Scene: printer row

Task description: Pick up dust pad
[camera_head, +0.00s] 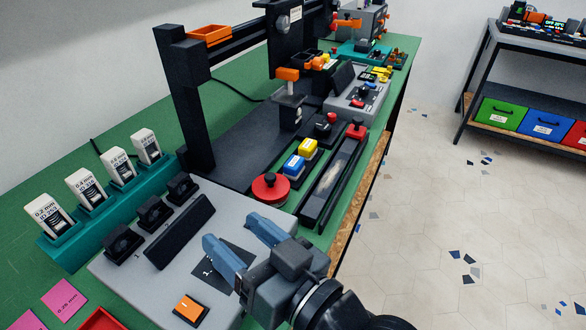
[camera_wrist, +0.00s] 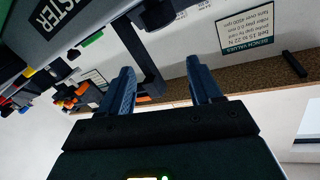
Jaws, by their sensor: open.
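My gripper (camera_head: 233,232) is open, with two blue fingers apart and nothing between them. In the head view it is above the right part of a grey panel (camera_head: 120,268) on the green bench. A dark square marked with a 1 (camera_head: 222,266) lies on the panel, partly hidden by the left finger. I cannot tell for sure which thing is the dust pad. In the wrist view the open fingers (camera_wrist: 158,68) point toward a wall with printed signs, and no pad shows between them.
A teal rack (camera_head: 66,245) with several white cartridges stands at the left. A red round button (camera_head: 270,187) and a black upright frame (camera_head: 186,100) stand beyond the panel. A side table (camera_head: 540,38) with coloured bins is at the right.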

